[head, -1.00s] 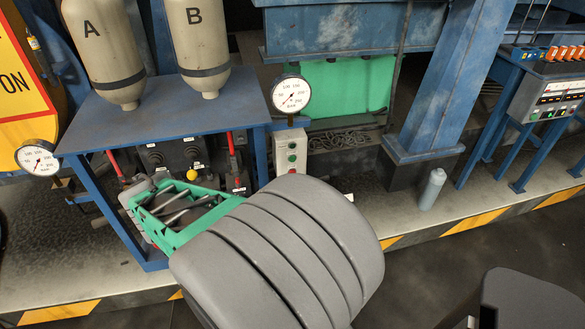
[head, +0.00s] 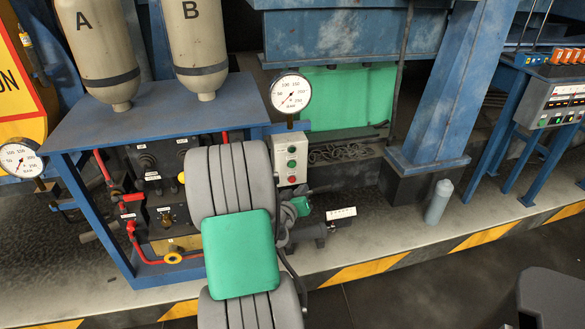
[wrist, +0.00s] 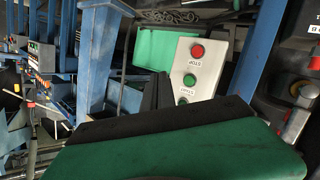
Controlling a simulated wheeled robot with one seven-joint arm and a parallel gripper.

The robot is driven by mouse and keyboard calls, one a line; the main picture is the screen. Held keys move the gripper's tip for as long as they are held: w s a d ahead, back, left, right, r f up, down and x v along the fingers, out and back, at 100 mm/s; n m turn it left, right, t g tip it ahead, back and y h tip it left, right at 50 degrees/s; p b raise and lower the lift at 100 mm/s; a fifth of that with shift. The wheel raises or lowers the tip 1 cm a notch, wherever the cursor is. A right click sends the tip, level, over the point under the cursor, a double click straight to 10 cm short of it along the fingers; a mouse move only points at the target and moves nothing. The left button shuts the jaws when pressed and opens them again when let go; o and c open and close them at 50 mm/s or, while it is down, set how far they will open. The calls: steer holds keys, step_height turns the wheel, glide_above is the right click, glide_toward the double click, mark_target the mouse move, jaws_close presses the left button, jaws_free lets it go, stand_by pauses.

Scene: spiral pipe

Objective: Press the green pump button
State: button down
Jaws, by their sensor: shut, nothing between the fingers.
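A pale grey button box (head: 292,158) stands under a round gauge in the head view, just right of my arm. It has several round buttons in a column, small in that view. In the wrist view the box (wrist: 190,70) appears upside down. Its red button (wrist: 197,51) is at the top there, a green button (wrist: 189,83) is in the middle, and another sits close to my gripper's edge. My gripper (wrist: 172,120) fills the bottom of the wrist view as a green and black shape, shut and empty.
A blue bench (head: 150,110) with two tanks stands left of the box. A gauge (head: 290,93) rises just above the box. A blue column (head: 435,90) and a grey bottle (head: 439,202) are to the right. Open floor lies in front of the striped edge (head: 370,268).

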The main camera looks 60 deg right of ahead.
mark_target(292, 165)
steer(key=shift+w+d, duration=1.5)
steer(key=shift+d, duration=0.15)
steer(key=shift+w+d, duration=1.45)
steer(key=shift+d, duration=0.2)
steer(key=shift+d, duration=0.1)
steer(key=shift+w+d+b, duration=0.2)
steer(key=shift+w+b, duration=0.05)
steer(key=shift+b, duration=0.15)
steer(key=shift+w+d, duration=0.25)
steer(key=shift+d, duration=0.05)
steer(key=shift+s+a+b, duration=0.3)
steer(key=shift+s+a, duration=0.2)
steer(key=shift+a, duration=0.1)
